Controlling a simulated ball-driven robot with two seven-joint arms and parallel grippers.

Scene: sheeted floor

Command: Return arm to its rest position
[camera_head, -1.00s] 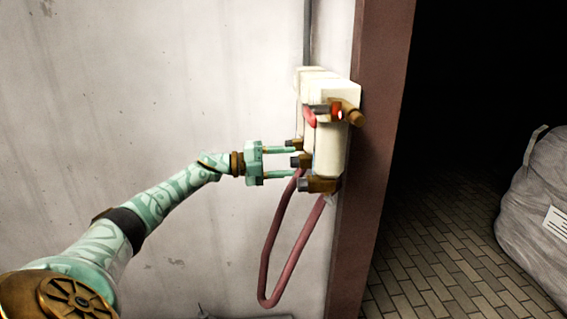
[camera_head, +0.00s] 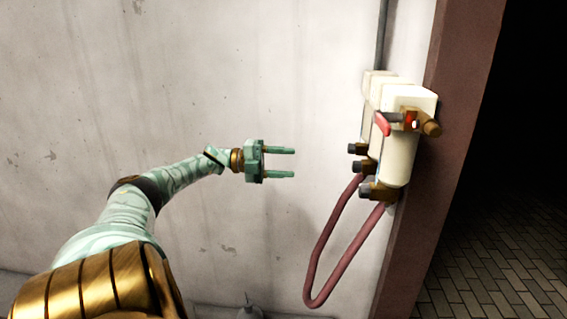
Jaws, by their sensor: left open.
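My left arm (camera_head: 130,205) comes in from the lower left, pale green with a dark band and a brass shoulder. My left gripper (camera_head: 292,163) is open and empty, its two fingers apart and pointing right. It is in front of the bare wall, clear of the wall-mounted cream box (camera_head: 402,140) to its right. The box has brass fittings, a red lever (camera_head: 382,124) and a looped red hose (camera_head: 322,250) hanging below. My right gripper is out of view.
A stained pale wall (camera_head: 250,70) fills the left and middle. A brown door frame (camera_head: 447,130) stands right of the box, with a dark opening and brick-patterned floor (camera_head: 500,270) beyond. A small grey object (camera_head: 248,307) shows at the bottom.

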